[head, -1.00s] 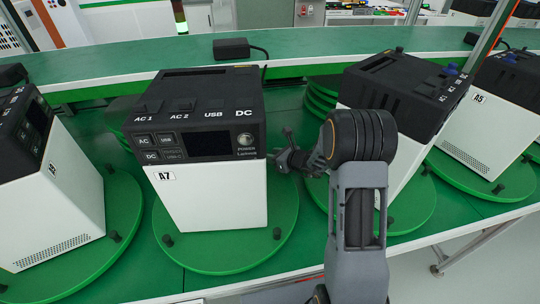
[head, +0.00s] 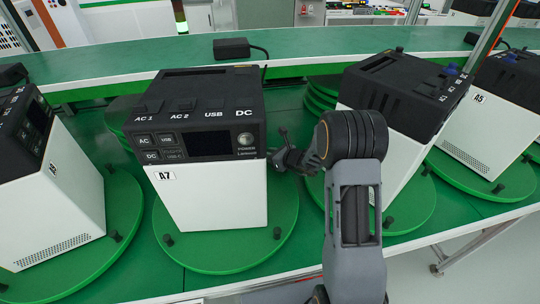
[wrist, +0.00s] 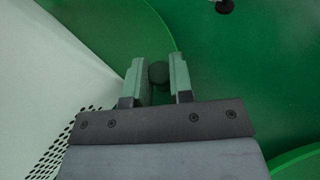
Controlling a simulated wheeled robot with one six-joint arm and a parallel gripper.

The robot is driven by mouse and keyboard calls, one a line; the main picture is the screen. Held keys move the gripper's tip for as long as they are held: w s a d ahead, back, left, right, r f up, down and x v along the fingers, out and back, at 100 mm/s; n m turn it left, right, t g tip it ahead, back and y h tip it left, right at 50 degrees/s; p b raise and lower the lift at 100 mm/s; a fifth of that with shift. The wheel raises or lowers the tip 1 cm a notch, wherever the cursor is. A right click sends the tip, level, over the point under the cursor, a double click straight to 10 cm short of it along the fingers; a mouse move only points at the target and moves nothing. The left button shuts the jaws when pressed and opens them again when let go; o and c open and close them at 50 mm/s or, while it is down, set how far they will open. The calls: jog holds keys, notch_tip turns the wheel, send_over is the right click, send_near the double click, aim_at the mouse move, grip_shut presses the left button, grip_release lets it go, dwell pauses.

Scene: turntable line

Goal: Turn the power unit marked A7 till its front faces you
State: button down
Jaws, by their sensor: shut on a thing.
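The power unit marked A7 (head: 215,195) stands upright on a round green turntable (head: 225,260). It has a black top and a white lower body. Its front, with the A7 label, sockets and a small display, is toward me in the head view. Black pegs (head: 168,240) stand up from the turntable's rim. My gripper (head: 283,158) is low at the unit's right side, beside its white wall. In the wrist view my gripper (wrist: 158,80) has its two fingers either side of a dark round peg (wrist: 158,73), shut on it. The white perforated wall is at the left there.
Another unit (head: 60,200) stands on its turntable at the left. More units stand at the right, one marked A5 (head: 490,125). A black adapter with a cable (head: 232,48) lies on the green ledge behind. Neighbouring turntables leave narrow gaps.

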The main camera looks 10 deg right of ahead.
jog(key=shift+w+a+b, duration=0.75)
jog(key=shift+w+a, duration=0.2)
jog(key=shift+w, duration=0.15)
jog(key=shift+s+d, duration=0.1)
jog(key=shift+d, duration=0.05)
jog(key=c, duration=1.3)
grip_release()
jog(key=shift+d+r, duration=0.1)
jog(key=v, duration=1.3)
jog(key=shift+s+d+r, duration=0.2)
jog(key=shift+s, duration=0.05)
